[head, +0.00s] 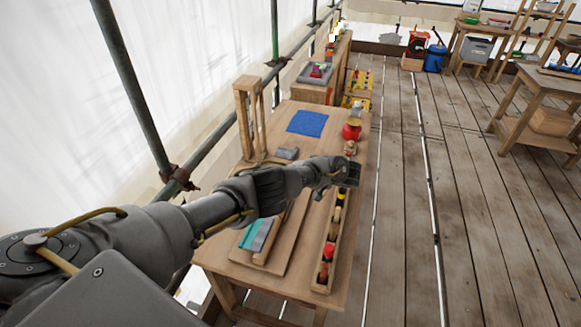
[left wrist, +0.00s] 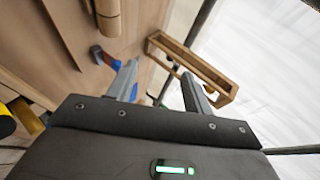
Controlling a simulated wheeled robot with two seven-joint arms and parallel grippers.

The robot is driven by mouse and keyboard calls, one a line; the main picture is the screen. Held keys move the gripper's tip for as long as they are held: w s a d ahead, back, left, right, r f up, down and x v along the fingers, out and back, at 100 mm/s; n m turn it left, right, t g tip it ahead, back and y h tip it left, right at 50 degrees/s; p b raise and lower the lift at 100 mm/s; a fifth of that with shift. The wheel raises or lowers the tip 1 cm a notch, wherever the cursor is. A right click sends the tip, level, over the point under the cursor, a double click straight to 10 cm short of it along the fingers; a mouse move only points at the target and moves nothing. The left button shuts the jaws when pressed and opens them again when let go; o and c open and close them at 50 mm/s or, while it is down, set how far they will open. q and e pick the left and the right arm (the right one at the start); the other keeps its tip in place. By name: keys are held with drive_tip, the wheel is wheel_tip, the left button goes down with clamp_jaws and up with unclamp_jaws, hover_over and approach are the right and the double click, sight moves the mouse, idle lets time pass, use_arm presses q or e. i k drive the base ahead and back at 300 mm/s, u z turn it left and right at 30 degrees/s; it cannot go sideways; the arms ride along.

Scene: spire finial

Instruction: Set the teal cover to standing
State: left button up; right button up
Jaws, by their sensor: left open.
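A teal piece (head: 249,237), which looks like the cover, lies at the near left of the wooden table (head: 222,263) in the head view, beside a grey block (head: 262,236). My left forearm passes above and partly hides that area, so its exact pose is hard to tell. My left gripper (head: 350,173) is over the table's right side, well apart from the teal piece. In the left wrist view its two fingers (left wrist: 160,82) are spread with nothing between them. I cannot make out the teal piece there. My right gripper is not in view.
A long wooden tray (head: 318,283) with red, yellow and black pieces runs along the right edge. A blue mat (head: 308,123), a red jar (head: 351,131) and a tall wooden frame (head: 249,115) stand farther back. Open plank floor (head: 400,220) lies right.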

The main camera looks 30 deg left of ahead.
sight(255, 236)
drive_tip(key=u, duration=0.05)
drive_tip(key=k, duration=1)
